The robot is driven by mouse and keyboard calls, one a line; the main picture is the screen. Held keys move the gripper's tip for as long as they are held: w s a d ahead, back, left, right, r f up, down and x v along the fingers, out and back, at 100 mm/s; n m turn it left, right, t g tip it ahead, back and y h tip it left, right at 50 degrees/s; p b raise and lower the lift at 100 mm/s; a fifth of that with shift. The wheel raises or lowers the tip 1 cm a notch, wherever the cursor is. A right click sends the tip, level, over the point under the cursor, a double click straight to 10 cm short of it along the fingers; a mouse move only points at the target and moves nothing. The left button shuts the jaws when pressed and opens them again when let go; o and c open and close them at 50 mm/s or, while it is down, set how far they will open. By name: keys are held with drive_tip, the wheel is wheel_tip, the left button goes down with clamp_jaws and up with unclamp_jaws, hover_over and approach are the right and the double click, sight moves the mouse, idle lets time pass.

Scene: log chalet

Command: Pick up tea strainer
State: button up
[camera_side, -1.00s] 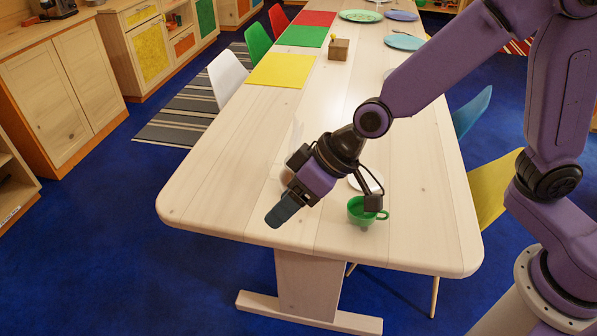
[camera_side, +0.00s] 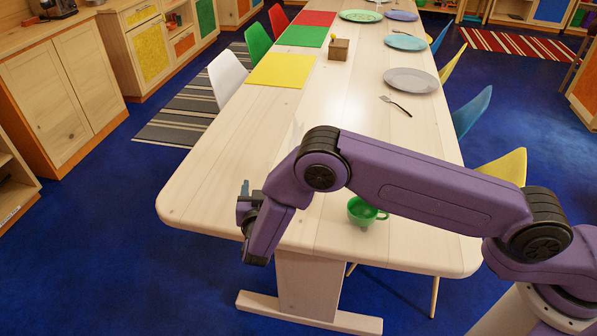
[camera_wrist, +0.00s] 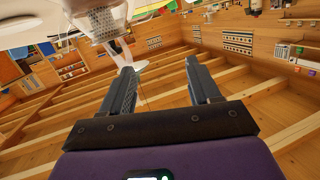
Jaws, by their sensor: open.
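In the wrist view a pale mesh cup that looks like the tea strainer (camera_wrist: 100,20) shows at the top left, cut by the frame edge. It lies beyond my left finger, not between the fingers. My gripper (camera_wrist: 160,66) is open, with nothing between its two dark fingers. In the side view my gripper (camera_side: 243,190) is at the left near edge of the wooden table (camera_side: 215,160), with the wrist bent below it. I cannot make out the strainer in the side view; my arm covers part of the tabletop.
A green cup (camera_side: 361,212) stands near the table's front edge, just below my arm. A grey plate (camera_side: 411,80) and a fork (camera_side: 396,105) lie farther back. The left tabletop is bare.

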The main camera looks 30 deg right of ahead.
drive_tip(key=s+d+f+m+h, duration=0.2)
drive_tip(key=s+d+h, duration=0.2)
drive_tip(key=d, duration=0.1)
drive_tip(key=shift+g, duration=0.4)
drive_tip(key=x, duration=1.1)
drive_tip(key=shift+w+d+r, duration=0.1)
drive_tip(key=shift+w+d, duration=0.05)
drive_tip(key=shift+f+x, duration=0.15)
drive_tip(key=shift+x, duration=1.2)
drive_tip(key=shift+f+x, duration=0.15)
drive_tip(key=shift+x, duration=1.15)
clamp_jaws()
drive_tip(key=shift+r, duration=0.15)
